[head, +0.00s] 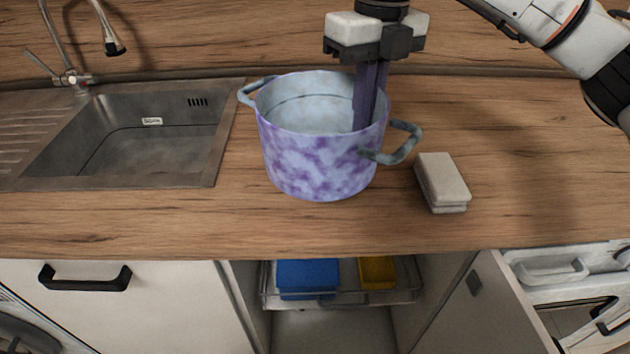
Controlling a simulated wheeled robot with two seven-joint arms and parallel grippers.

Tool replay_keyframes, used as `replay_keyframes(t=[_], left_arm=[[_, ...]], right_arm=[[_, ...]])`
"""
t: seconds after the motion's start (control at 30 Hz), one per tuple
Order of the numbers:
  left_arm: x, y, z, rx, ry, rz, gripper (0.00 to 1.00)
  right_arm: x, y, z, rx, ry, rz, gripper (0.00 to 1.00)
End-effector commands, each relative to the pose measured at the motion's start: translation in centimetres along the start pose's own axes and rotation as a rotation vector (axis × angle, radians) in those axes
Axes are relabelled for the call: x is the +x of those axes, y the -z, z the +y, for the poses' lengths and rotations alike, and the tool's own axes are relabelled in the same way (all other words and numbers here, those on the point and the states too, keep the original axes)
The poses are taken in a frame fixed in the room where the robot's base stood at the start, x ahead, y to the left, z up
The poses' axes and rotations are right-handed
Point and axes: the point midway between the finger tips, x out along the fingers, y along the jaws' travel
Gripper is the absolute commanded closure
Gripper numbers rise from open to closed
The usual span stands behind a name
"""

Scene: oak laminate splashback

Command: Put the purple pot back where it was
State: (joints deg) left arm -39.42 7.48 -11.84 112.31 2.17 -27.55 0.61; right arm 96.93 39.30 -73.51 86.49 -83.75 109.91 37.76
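The purple pot (318,165) stands upright on the wooden counter, just right of the sink. It is mottled purple and white, with a grey-blue interior and two grey-blue handles. My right gripper (368,128) comes down from above with its dark fingers at the pot's right side. The fingers are close together, and at least one reaches inside the pot. I cannot tell whether the pot's wall is between them. My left gripper is not in view.
A pale sponge-like block (442,181) lies right of the pot. The sink (130,135) is at left. Below, an open cabinet holds a wire rack (340,300) with a blue item (307,275) and a yellow item (377,272). An open door (480,310) stands at its right.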

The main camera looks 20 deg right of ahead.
Motion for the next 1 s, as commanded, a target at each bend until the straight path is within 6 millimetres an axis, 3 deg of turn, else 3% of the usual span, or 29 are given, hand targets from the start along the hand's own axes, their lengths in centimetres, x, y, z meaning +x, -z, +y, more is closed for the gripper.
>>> replay_keyframes(t=[0.2, 0.4, 0.53, 0.8, 1.0], left_arm=[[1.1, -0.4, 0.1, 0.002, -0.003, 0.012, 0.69], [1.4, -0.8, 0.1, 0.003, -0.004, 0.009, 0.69], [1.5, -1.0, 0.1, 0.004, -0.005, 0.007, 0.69], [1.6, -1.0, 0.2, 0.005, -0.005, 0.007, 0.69], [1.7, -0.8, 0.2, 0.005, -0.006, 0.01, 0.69]], right_arm=[[-0.5, -1.2, -0.3, 0.518, -0.004, -0.025, 1.0], [-0.9, -1.6, -0.5, 0.798, -0.004, -0.033, 1.0], [-0.5, -1.7, -0.6, 0.867, -0.004, -0.034, 1.0], [4.0, -1.7, -0.8, 0.878, -0.003, -0.033, 1.0], [5.4, -1.7, -0.8, 0.878, -0.004, -0.035, 1.0]])
